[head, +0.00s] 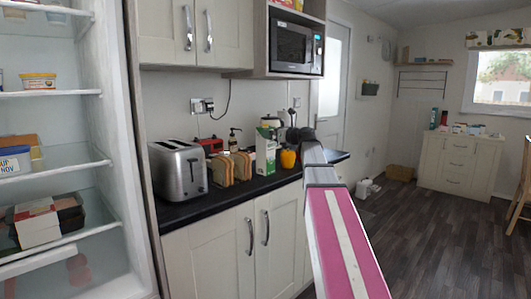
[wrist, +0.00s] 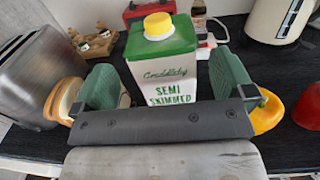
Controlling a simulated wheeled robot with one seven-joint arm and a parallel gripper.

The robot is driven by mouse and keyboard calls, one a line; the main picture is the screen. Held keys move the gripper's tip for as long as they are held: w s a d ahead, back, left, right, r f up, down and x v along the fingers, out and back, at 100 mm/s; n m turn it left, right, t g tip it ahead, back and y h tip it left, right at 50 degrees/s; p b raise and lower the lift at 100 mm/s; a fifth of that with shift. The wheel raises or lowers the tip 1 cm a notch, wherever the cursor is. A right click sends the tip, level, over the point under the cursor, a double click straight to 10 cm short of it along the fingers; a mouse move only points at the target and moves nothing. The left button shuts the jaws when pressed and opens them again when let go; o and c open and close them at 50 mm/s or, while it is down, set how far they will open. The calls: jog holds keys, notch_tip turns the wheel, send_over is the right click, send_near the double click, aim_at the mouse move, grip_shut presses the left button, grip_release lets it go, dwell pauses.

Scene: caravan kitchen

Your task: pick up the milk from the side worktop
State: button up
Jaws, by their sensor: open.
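The milk is a white carton with a green top, green lettering and a yellow cap. It stands upright on the dark side worktop (head: 200,204) in the head view (head: 264,158). In the wrist view the milk (wrist: 161,62) stands ahead, in line with the gap between my fingers. My gripper (wrist: 170,85) is open, with one green finger pad to each side of the carton. The gripper's dark bar hides the carton's lower part. I cannot tell whether either pad touches it. In the head view my arm reaches the worktop beside the carton.
A steel toaster (head: 180,170) and bread (wrist: 68,97) are left of the milk. A yellow pepper (wrist: 269,115) is close by my right finger. A red item (wrist: 309,108) lies further right. Behind are a red appliance (wrist: 150,8), a bottle (wrist: 198,14) and a pale kettle (wrist: 272,20).

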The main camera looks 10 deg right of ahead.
jog(key=x, duration=0.5)
jog(key=shift+w+d+r, duration=0.1)
jog(key=shift+w+r, duration=0.05)
jog(key=shift+r, duration=0.05)
jog(key=c, duration=1.4)
grip_shut()
jog(key=shift+r, duration=0.1)
